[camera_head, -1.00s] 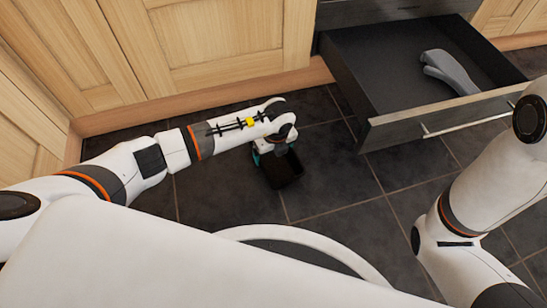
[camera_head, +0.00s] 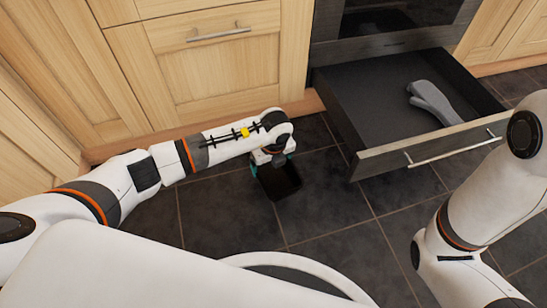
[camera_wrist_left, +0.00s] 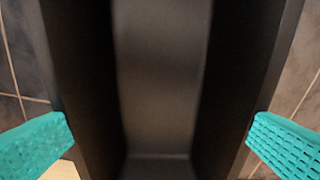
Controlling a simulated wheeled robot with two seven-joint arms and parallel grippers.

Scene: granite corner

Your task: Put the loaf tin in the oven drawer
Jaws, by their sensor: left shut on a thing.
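The loaf tin (camera_head: 279,184) is a dark, open, rectangular tin held above the tiled floor, left of the drawer. My left gripper (camera_head: 270,165) is shut on the tin, with its teal fingers on either side of it. In the left wrist view the tin (camera_wrist_left: 160,80) fills the middle, its inside looks empty, and the teal fingertips (camera_wrist_left: 160,140) press against its two long walls. The oven drawer (camera_head: 375,108) is pulled open below the oven, to the right of the tin. My right gripper is out of view; only part of that arm shows at the right.
A grey oven mitt (camera_head: 434,101) lies in the right part of the drawer, leaving its left part bare. The drawer front with its metal handle (camera_head: 455,148) juts out over the floor. Wooden cabinets (camera_head: 215,75) stand behind my left arm. The dark floor tiles (camera_head: 330,215) are clear.

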